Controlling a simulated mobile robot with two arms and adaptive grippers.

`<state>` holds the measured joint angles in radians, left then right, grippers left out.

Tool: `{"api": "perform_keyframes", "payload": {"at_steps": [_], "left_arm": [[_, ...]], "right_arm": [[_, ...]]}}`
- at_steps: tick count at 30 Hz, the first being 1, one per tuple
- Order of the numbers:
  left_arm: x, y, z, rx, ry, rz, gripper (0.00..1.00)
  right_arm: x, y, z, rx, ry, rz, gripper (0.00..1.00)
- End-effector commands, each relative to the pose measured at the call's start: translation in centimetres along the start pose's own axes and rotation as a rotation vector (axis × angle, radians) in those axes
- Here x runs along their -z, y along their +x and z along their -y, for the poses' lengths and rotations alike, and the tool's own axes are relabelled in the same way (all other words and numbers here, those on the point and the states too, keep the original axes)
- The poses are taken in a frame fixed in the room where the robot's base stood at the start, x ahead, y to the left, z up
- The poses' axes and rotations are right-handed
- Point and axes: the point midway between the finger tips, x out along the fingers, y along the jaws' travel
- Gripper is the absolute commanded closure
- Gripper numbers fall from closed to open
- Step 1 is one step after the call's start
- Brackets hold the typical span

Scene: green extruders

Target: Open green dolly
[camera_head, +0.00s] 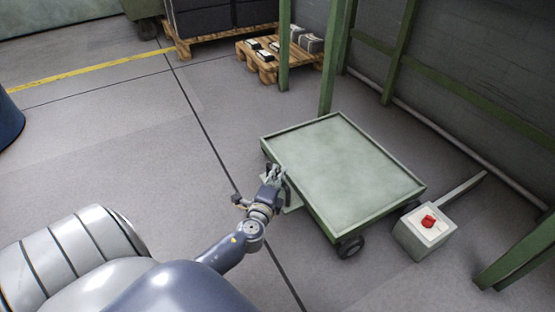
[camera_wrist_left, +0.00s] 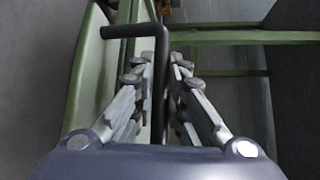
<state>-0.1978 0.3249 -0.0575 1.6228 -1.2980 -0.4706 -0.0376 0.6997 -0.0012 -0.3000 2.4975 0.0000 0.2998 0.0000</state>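The green dolly (camera_head: 345,165) stands on the floor right of centre in the head view. It has a flat pale-green top with a raised rim and black wheels. A dark L-shaped handle (camera_wrist_left: 134,31) shows in the left wrist view, beside the green side (camera_wrist_left: 91,75). My left gripper (camera_head: 274,175) is at the dolly's near left side. In the left wrist view, its two fingers (camera_wrist_left: 163,62) close in on both sides of the handle's long bar and appear shut on it. The exact contact is hard to see. My right gripper is not in view.
A pale box with a red button (camera_head: 428,222) stands just right of the dolly. Green posts (camera_head: 336,60) rise behind it, and another green frame (camera_head: 520,255) is at the right. Wooden pallets (camera_head: 268,66) sit at the back. The floor left of the dolly is clear.

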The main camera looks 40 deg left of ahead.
Motion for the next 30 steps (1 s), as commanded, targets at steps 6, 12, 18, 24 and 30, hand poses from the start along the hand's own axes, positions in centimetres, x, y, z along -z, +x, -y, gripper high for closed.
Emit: {"api": "perform_keyframes", "payload": {"at_steps": [6,12,18,24,30], "left_arm": [[0.1,0.0,-0.1,-0.001,0.000,-0.003,0.67],[0.1,0.0,0.0,-0.001,0.000,-0.002,0.67],[0.1,-1.8,-0.1,-0.002,0.000,-0.003,0.67],[0.1,-5.0,-0.2,-0.003,-0.001,-0.003,0.67],[0.1,-7.2,-0.1,-0.002,-0.001,-0.002,0.67]], "right_arm": [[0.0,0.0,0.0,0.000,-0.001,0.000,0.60],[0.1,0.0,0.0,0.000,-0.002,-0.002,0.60],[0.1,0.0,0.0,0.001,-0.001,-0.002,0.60],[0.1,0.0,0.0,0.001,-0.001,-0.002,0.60],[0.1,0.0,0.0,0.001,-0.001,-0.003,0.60]]}}
